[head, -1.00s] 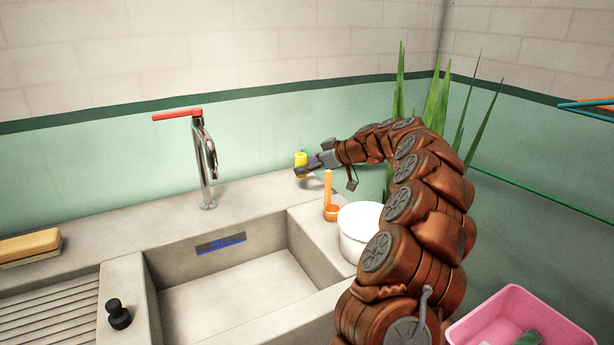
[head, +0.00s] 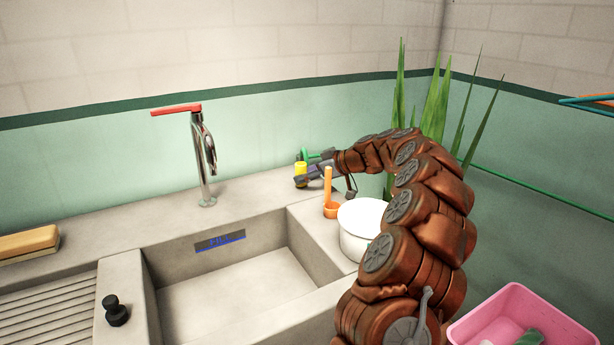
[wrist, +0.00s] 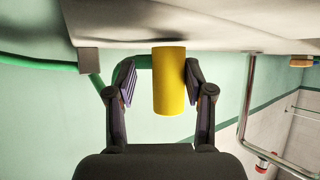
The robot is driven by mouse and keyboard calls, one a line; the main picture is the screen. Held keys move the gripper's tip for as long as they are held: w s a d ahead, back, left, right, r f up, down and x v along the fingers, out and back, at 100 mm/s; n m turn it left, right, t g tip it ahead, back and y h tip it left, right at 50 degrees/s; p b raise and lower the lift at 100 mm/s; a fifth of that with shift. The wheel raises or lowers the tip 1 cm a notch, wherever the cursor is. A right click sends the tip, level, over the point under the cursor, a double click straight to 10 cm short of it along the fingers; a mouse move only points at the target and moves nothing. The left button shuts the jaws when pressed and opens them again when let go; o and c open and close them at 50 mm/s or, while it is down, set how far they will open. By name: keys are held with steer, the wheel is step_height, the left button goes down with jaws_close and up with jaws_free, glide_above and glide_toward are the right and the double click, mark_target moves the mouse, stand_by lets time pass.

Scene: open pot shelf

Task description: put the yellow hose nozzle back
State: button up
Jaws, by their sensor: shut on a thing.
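The yellow hose nozzle (head: 300,173) is a small yellow cylinder at the back of the counter, right of the tap, in the head view. In the wrist view the nozzle (wrist: 169,82) stands between my two fingers, close against the right one. My gripper (head: 308,176) is shut on it. A green hose (head: 311,154) shows just behind and above the nozzle. The wrist view, turned upside down, shows the green hose (wrist: 40,63) and a grey block (wrist: 89,61) on it. Whether the nozzle touches the counter is hard to tell.
An orange ladle (head: 328,192) and a white pot (head: 361,232) stand right of the sink (head: 235,285), close to my arm. The tap (head: 204,160) rises left of my gripper. Tall leaves (head: 435,105) stand behind my arm. A pink tub (head: 566,333) is at lower right.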

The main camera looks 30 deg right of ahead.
steer(key=shift+f+b, duration=0.35)
steer(key=shift+f, duration=0.05)
steer(key=o, duration=1.1)
steer(key=shift+a+f, duration=0.1)
steer(key=shift+f, duration=0.05)
steer(key=shift+o, duration=0.3)
steer(key=shift+s+f, duration=0.1)
steer(key=r+p, duration=0.1)
steer(key=p, duration=0.1)
steer(key=shift+r+p, duration=0.25)
steer(key=shift+p, duration=0.05)
steer(key=b+v, duration=0.1)
steer(key=v, duration=1.1)
steer(key=shift+r, duration=0.3)
